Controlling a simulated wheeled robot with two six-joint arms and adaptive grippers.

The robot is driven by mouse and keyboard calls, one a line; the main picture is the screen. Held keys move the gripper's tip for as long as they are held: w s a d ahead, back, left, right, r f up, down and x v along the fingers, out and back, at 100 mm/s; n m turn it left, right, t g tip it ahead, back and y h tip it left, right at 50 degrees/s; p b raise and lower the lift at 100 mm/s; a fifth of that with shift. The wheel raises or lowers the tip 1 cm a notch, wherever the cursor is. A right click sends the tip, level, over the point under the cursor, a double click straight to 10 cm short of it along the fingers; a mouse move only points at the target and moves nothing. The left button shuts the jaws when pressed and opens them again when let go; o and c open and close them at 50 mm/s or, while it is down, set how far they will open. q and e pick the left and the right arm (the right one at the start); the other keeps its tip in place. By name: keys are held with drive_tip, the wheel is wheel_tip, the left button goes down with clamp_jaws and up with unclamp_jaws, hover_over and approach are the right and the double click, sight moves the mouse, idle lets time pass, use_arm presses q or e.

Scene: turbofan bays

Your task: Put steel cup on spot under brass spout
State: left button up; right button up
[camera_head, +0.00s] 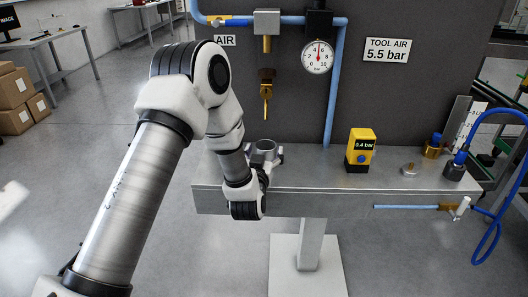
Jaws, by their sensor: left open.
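The steel cup (264,146) is a small grey round cup at the left part of the bench, its rim showing above my left gripper. My left gripper (266,157) is open, with its fingers on either side of the cup; the wrist hides the cup's lower part. I cannot tell whether the fingers touch it. The brass spout (266,88) hangs on the dark panel above the cup. The spot under it is not visible, hidden by the cup, gripper or arm. My right gripper is out of view.
A dial gauge (318,57) is on the panel. The bench between cup and yellow gauge is clear.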

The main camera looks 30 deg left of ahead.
use_arm(q)
drive_tip(key=shift+r, duration=0.15)
drive_tip(key=b+v, duration=0.1)
drive_tip(key=v, duration=1)
drive_tip(key=s+d+f+m+g+h, duration=0.1)
drive_tip(key=s+d+f+g+h, duration=0.15)
drive_tip(key=f, duration=0.75)
drive_tip(key=s+d+f+m+g+h, duration=0.15)
drive_tip(key=s+f+g, duration=0.25)
drive_tip(key=f, duration=0.5)
drive_tip(key=s+d+f+m+g+h, duration=0.1)
drive_tip(key=s+d+f+g, duration=0.2)
drive_tip(key=s, duration=0.7)
drive_tip(key=s+d+f+m+g+h, duration=0.1)
drive_tip(key=s+d+f+g+h, duration=0.1)
drive_tip(key=s+f+g, duration=0.5)
drive_tip(key=s+d+f, duration=0.1)
drive_tip(key=s+f, duration=0.2)
drive_tip(key=f, duration=0.1)
drive_tip(key=shift+s+f+h, duration=0.15)
drive_tip(key=shift+s+h, duration=0.15)
drive_tip(key=shift+s, duration=0.05)
drive_tip(key=shift+w, duration=0.1)
